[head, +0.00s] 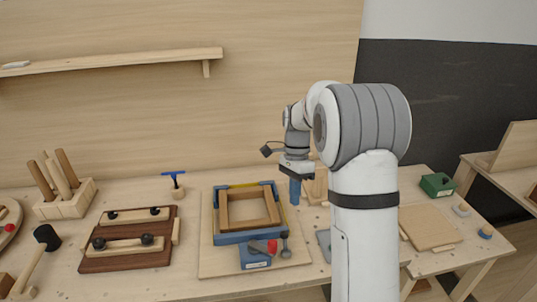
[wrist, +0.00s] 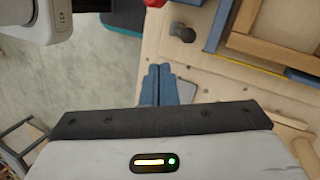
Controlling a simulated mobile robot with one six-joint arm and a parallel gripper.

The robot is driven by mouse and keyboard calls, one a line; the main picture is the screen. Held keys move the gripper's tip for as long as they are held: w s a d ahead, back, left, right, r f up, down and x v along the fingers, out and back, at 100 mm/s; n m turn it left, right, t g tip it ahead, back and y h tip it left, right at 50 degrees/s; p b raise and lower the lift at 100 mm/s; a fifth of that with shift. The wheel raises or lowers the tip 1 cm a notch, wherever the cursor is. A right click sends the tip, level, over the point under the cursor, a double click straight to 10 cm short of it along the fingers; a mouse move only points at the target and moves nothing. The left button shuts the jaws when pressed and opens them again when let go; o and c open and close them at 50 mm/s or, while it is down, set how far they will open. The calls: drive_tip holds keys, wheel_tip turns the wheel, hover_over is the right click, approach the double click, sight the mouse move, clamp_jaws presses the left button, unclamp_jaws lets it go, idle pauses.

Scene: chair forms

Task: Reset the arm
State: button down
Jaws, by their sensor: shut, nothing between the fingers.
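My arm rises in front of the workbench in the head view, bent over at the top. My gripper (head: 295,190) points down with its blue fingers together, to the right of the blue-edged wooden frame (head: 249,237). In the wrist view the blue fingertips (wrist: 159,72) are pressed side by side with nothing between them. Part of the wooden frame shows in the upper right of the wrist view (wrist: 270,48). The exact height of the fingers over the bench is hard to tell.
A dark wooden board with handles (head: 130,256), a block with upright pegs (head: 66,198) and a mallet (head: 45,240) lie to the left. A blue T-handle tool (head: 175,182) stands behind. At right are a flat board (head: 430,227) and a green box (head: 437,185).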

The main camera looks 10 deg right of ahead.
drive_tip(key=s+a+r+n+t, duration=0.1)
drive_tip(key=s+r+n+t, duration=0.1)
drive_tip(key=s+n, duration=0.5)
drive_tip(key=s+a+r+n+t, duration=0.2)
drive_tip(key=s+n+t, duration=0.3)
drive_tip(key=s, duration=1.2)
drive_tip(key=r+n+b, duration=0.1)
drive_tip(key=n, duration=0.2)
drive_tip(key=shift+r+h, duration=0.2)
drive_tip(key=shift+h, duration=0.2)
drive_tip(key=c, duration=2.2)
unclamp_jaws()
